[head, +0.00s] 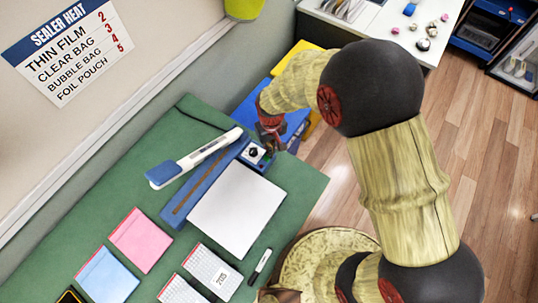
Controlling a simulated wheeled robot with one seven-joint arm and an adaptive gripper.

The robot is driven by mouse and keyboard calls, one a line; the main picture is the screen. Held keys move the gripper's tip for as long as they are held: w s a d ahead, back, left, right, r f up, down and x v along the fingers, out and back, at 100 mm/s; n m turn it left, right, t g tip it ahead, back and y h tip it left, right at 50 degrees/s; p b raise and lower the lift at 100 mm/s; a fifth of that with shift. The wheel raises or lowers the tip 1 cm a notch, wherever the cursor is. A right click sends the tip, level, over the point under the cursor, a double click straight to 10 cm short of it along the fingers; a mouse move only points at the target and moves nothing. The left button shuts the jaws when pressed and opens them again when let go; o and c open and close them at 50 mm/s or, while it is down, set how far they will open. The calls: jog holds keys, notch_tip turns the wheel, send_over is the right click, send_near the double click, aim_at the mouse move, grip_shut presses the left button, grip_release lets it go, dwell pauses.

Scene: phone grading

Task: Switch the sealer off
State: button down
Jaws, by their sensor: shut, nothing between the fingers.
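The sealer (207,172) is a long blue unit on the green table, with a brownish strip along its top. Its white and blue lever arm (196,157) stands angled off to the left of the strip. My gripper (271,145) is shut and empty, just beyond and right of this dial panel. Its fingertips are small and partly hidden, and I cannot tell whether they touch the sealer. The dial's setting is too small to read.
A white sheet or plate (237,208) lies against the sealer. Pink pads (143,240), blue pads (108,276), a labelled box (213,271) and a marker (260,265) lie nearer. A "Sealer heat" sign (70,50) hangs on the wall. Blue and yellow bins (295,122) stand beyond the table.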

jog(key=shift+s+f, duration=0.1)
jog(key=shift+f, duration=0.1)
jog(key=shift+r+p, duration=2.25)
jog(key=shift+r, duration=1.3)
jog(key=s+d+r+m+t+b, duration=0.2)
jog(key=s+d+r+b, duration=0.3)
jog(key=d+r, duration=0.5)
jog(key=s+d+r+m+t+b, duration=0.3)
jog(key=s+d+r+b, duration=0.3)
jog(key=s+d+r, duration=0.4)
jog(key=shift+s+d+r+m+t+b, duration=0.15)
jog(key=shift+d+r+m+t+b, duration=0.2)
jog(key=shift+d+r, duration=0.45)
